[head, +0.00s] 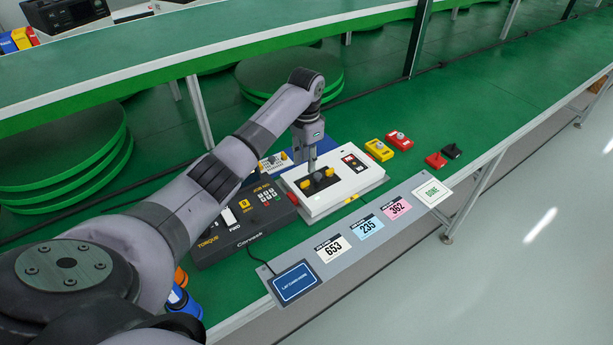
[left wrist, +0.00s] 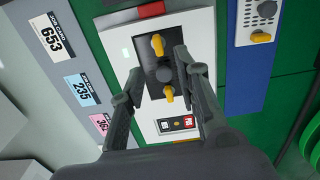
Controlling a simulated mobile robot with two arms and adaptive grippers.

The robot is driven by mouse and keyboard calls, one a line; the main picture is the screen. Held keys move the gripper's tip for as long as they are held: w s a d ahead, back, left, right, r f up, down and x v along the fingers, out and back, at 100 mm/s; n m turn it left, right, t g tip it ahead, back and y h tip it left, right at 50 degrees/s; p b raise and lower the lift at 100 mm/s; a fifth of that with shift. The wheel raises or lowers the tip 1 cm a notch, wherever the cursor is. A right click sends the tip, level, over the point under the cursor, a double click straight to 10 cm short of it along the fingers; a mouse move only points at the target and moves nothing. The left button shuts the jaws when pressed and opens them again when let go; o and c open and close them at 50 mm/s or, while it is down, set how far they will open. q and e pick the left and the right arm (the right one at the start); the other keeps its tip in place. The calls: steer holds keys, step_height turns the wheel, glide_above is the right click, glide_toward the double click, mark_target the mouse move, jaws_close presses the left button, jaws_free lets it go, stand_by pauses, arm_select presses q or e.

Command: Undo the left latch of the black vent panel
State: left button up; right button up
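The black vent panel (head: 318,184) sits on a white unit (head: 343,186); the panel also shows in the left wrist view (left wrist: 150,88). Its yellow left latch (head: 304,185) shows at the upper end of the panel in the left wrist view (left wrist: 157,45). The yellow right latch (head: 331,171) shows at the other end (left wrist: 168,94). A dark round knob (left wrist: 164,74) lies between them. My left gripper (head: 312,168) points down over the panel. Its fingers (left wrist: 158,62) are apart with nothing held between them; contact with the panel cannot be told. My right gripper is not in view.
A dark torque unit (head: 240,221) stands left of the white unit. A grey strip with job cards (head: 367,228) runs along the front. Yellow and red switch boxes (head: 379,150) and small red-black parts (head: 436,160) lie to the right. The green belt (head: 490,95) beyond is clear.

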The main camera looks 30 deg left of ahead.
mark_target(306, 181)
arm_select(q)
step_height(306, 181, down, 6)
steer(key=shift+d, duration=0.1)
steer(key=shift+f, duration=0.6)
steer(key=shift+c, duration=1)
jaws_close()
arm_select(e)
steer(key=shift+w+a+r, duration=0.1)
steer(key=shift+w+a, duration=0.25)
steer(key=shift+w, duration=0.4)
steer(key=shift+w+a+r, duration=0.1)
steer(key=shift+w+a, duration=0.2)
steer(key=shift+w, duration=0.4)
